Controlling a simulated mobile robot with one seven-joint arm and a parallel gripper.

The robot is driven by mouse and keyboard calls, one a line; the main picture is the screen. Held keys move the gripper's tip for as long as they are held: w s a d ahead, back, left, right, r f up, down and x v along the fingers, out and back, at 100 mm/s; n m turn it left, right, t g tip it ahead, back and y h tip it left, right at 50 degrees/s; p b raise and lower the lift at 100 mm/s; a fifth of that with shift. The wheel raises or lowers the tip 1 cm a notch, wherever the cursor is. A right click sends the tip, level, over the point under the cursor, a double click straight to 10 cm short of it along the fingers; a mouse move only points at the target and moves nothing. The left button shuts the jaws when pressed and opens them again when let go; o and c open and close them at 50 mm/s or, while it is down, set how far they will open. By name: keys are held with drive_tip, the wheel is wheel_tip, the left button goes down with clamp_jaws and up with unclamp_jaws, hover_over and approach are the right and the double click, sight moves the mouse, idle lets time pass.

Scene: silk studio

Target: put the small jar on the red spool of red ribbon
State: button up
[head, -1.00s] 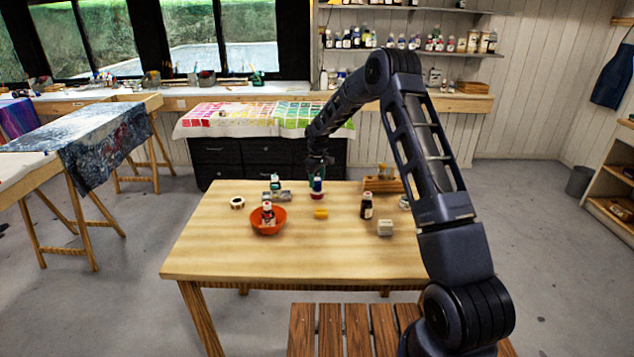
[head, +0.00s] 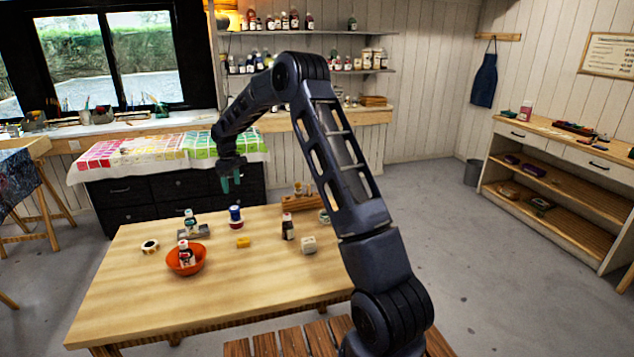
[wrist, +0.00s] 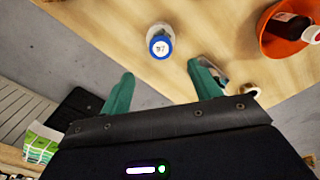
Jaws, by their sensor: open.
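A small jar with a blue top (head: 236,211) stands upright near the back of the table. A red band under it (head: 235,224) looks like the red spool of red ribbon, with the jar resting on it. In the wrist view the blue lid (wrist: 160,46) is seen from above, and the jar's body hides most of what is below. My gripper (head: 231,184) is open and empty, raised above the jar and apart from it. Its green fingers (wrist: 160,88) show in the wrist view with nothing between them.
An orange bowl (head: 172,268) holding a bottle (head: 186,252), a white tape roll (head: 150,246), a teal-capped bottle (head: 190,221), a yellow block (head: 243,242), a dark bottle (head: 288,228) and a whitish block (head: 308,245) share the table (head: 140,300). The table's front is clear.

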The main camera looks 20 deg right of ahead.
drive_tip(key=s+d+r+m+t, duration=0.2)
drive_tip(key=s+d+r+m, duration=0.3)
drive_tip(key=s+d+r, duration=1.55)
drive_tip(key=s+d+m+t, duration=0.1)
drive_tip(key=s+d+m, duration=0.2)
drive_tip(key=s, duration=1.2)
drive_tip(key=s+d+m+t, duration=0.1)
drive_tip(key=s+d+m, duration=0.2)
drive_tip(key=s, duration=1.2)
drive_tip(key=d, duration=0.3)
drive_tip(key=shift+s+r+t, duration=0.15)
drive_tip(key=shift+r+t, duration=0.1)
drive_tip(key=shift+t, duration=0.05)
